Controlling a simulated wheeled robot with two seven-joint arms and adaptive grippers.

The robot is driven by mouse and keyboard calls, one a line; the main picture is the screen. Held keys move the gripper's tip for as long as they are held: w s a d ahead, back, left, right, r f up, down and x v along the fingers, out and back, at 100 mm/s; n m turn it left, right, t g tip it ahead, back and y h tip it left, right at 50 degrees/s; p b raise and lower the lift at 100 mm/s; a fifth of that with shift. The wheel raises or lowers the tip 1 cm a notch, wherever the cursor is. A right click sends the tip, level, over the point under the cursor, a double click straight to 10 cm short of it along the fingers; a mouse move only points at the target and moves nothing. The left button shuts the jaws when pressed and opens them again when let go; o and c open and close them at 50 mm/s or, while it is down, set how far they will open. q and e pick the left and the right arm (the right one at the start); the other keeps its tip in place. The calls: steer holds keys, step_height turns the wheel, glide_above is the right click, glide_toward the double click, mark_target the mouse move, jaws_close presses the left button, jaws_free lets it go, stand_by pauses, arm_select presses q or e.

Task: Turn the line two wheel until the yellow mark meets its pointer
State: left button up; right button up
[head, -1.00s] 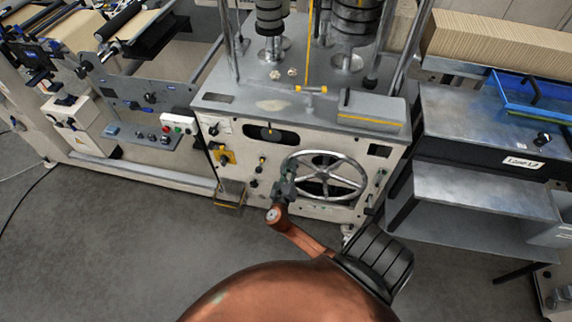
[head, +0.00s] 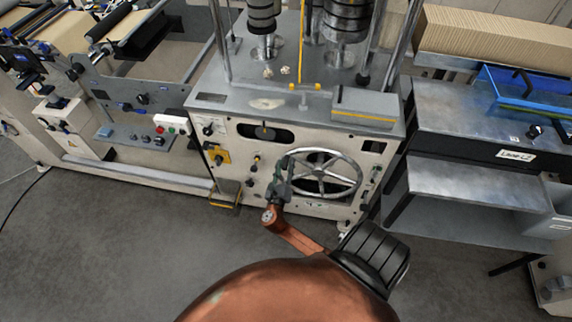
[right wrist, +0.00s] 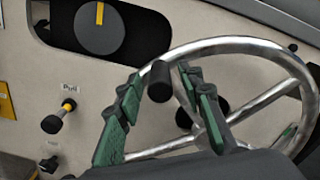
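The metal handwheel (head: 357,180) is on the front of the beige machine. It fills the right of the right wrist view (right wrist: 228,43). A black knob (right wrist: 159,82) at its rim stands between the green-padded fingers of my right gripper (right wrist: 160,108). These fingers are apart, and I see no clear contact with the knob. In the head view my right gripper (head: 281,184) is at the wheel's left side. A dark round dial (right wrist: 100,38) with a yellow mark (right wrist: 100,13) at its top sits in a black slot above left of the wheel. I cannot make out a pointer. My left gripper is out of view.
Left of the wheel are a knob labelled Pull (right wrist: 55,122) and a yellow plate (head: 220,155). A yellow-edged pedal (head: 225,194) is low on the left. A grey bench (head: 465,185) stands to the right, under a "Line L2" label (head: 517,155). The floor in front is clear.

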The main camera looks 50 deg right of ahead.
steer(key=v, duration=1.1)
steer(key=shift+s+f, duration=0.1)
steer(key=shift+s, duration=0.05)
steer(key=s+a+f+m+g+y, duration=0.1)
steer(key=s+f+m+g+y, duration=0.5)
steer(key=f, duration=1)
steer(key=s+a+f+m+y, duration=0.1)
steer(key=s+f+m+y, duration=0.25)
steer(key=s+f, duration=0.9)
steer(key=s+a+f+m+g+y, duration=0.1)
steer(key=s+a+f+m, duration=0.3)
steer(key=s+f+m, duration=0.5)
steer(key=s+a+f+m+g+y, duration=0.1)
steer(key=s+a+f+m+y, duration=0.3)
steer(key=s+f+m, duration=0.5)
steer(key=s+a+m, duration=0.1)
steer(key=s, duration=0.3)
steer(key=shift+y, duration=0.35)
steer(key=shift+a+m, duration=0.15)
steer(key=shift+m, duration=0.1)
steer(key=shift+c, duration=0.7)
